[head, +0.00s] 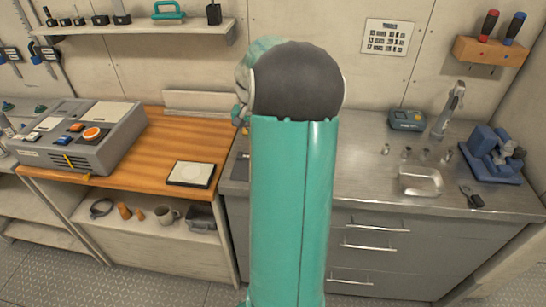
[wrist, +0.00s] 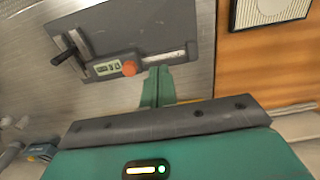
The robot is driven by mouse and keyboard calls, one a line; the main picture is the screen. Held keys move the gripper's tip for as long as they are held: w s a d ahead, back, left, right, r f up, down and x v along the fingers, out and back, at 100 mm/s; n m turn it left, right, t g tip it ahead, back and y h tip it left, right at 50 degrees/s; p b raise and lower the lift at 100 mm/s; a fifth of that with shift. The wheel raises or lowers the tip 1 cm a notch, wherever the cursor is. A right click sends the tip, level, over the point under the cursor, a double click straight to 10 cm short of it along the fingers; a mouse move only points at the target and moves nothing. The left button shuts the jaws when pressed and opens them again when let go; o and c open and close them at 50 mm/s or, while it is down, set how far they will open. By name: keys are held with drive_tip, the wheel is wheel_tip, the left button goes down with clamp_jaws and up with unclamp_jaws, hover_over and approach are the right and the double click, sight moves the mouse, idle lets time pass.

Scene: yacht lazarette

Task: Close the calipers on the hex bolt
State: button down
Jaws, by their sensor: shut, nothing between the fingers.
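The calipers (wrist: 112,68) lie on a dark grey board (wrist: 180,35) in the wrist view, with a small lit display and an orange knob (wrist: 129,68). Their dark jaws are at the left end. A short dark rod, which looks like the hex bolt (wrist: 64,57), lies by the jaws; I cannot tell whether both jaws touch it. My gripper (wrist: 157,80) is shut and empty, its green fingertips just right of the orange knob, by the caliper beam. Whether they touch the beam is unclear. In the head view my arm hides calipers and bolt.
In the head view, a white-faced pad (head: 190,174) lies on the wooden bench (head: 165,140) left of the arm. On the steel counter to the right are a metal dish (head: 420,181), a blue vise (head: 492,155), a teal device (head: 407,120) and several small metal parts.

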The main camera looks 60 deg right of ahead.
drive_tip(key=shift+r, duration=1.75)
drive_tip(key=w+a+r+n+t+h, duration=0.1)
drive_tip(key=w+a+r+n, duration=0.2)
drive_tip(key=a, duration=0.8)
drive_tip(key=w+a+r+n+t+h, duration=0.1)
drive_tip(key=a+r+n, duration=0.3)
drive_tip(key=a, duration=0.6)
drive_tip(key=s+a+n+t+y, duration=0.1)
drive_tip(key=s+a+n, duration=0.2)
drive_tip(key=a, duration=0.7)
drive_tip(key=s+a+n+t+y, duration=0.1)
drive_tip(key=s+a+n+t, duration=0.1)
drive_tip(key=s+a, duration=0.5)
drive_tip(key=a+n, duration=0.1)
drive_tip(key=a, duration=0.3)
drive_tip(key=shift+s+r+t, duration=0.15)
drive_tip(key=shift+r+t, duration=0.15)
drive_tip(key=shift+d, duration=0.1)
